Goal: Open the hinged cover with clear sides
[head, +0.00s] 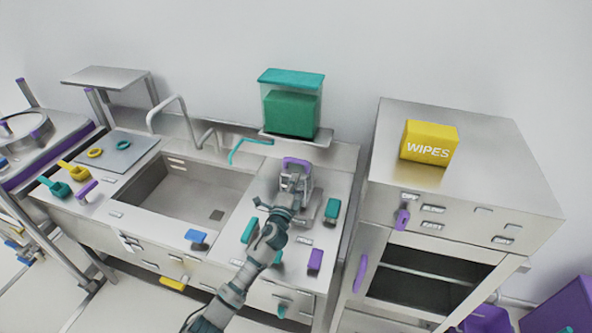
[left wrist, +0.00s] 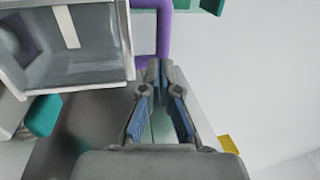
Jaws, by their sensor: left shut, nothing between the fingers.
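A metal unit with a purple handle (head: 297,162) stands on the counter right of the sink. The grey cover (left wrist: 65,83) with a clear side panel fills the upper left of the left wrist view. The purple handle also shows there (left wrist: 181,25), just beyond the fingertips. My left gripper (head: 293,178) is at this unit and hides much of it in the head view. In the left wrist view its fingertips (left wrist: 159,66) are together, with nothing held. They overlap the purple bar in the picture; I cannot tell if they touch. My right gripper is out of view.
A teal-lidded clear container (head: 293,77) stands on a shelf behind. Teal blocks (head: 332,210) and a purple block (head: 315,260) are on the counter around my arm. The sink (head: 187,190) is left. A steel cabinet (head: 480,150) with a yellow wipes box (head: 429,142) stands right.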

